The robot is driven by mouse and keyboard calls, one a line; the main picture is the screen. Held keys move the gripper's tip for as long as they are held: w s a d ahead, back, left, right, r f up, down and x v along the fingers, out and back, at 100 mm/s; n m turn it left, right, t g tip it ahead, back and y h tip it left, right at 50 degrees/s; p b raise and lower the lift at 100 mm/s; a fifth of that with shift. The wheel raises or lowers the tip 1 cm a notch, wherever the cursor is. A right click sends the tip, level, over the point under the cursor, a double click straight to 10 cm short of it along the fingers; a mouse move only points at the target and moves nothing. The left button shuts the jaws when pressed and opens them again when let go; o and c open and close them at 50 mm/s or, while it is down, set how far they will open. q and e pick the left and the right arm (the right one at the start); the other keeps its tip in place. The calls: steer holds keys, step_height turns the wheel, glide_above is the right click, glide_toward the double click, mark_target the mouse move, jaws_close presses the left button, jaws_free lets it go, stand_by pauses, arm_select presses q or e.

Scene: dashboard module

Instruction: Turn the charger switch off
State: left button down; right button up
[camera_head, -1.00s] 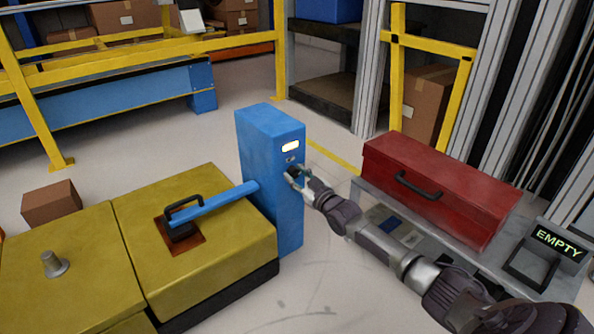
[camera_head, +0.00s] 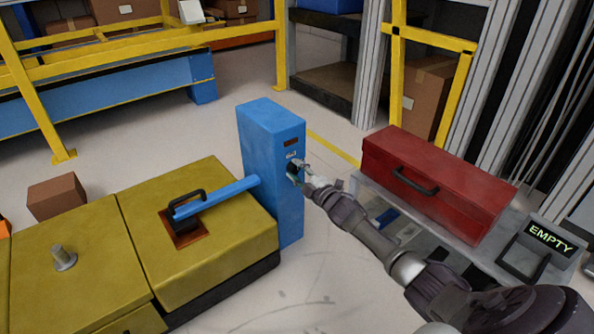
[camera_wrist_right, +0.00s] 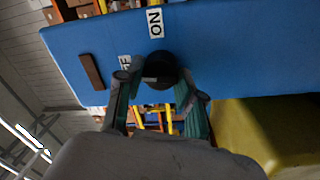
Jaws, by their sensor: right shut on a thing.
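The blue charger (camera_head: 258,135) stands upright behind the yellow vehicle. Its small indicator window (camera_head: 291,143) is dark. In the right wrist view, the black round switch knob (camera_wrist_right: 160,68) sits on the blue face (camera_wrist_right: 220,60). An ON label (camera_wrist_right: 154,23) is beside it, and an OFF label (camera_wrist_right: 125,62) is partly hidden. My right gripper (camera_head: 298,172) is at the charger's front, shut on the knob; its fingers also show around it in the right wrist view (camera_wrist_right: 158,90). In the head view the fingers mostly hide the knob. My left gripper is not in view.
A blue bar (camera_head: 216,198) runs from the charger to a black-handled plug (camera_head: 182,222) on the yellow vehicle (camera_head: 230,245). A red toolbox (camera_head: 435,180) and an EMPTY display (camera_head: 550,237) stand on a grey bench at right. Open floor lies before the charger.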

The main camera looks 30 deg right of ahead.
steer(key=shift+a+f+n, duration=0.1)
steer(key=shift+n, duration=0.8)
steer(key=o, duration=1.2)
steer(key=shift+c, duration=0.2)
steer(key=shift+s, duration=0.1)
steer(key=s+d, duration=0.1)
steer(key=s, duration=1)
steer(key=shift+s+f, duration=0.3)
steer(key=shift+s, duration=0.1)
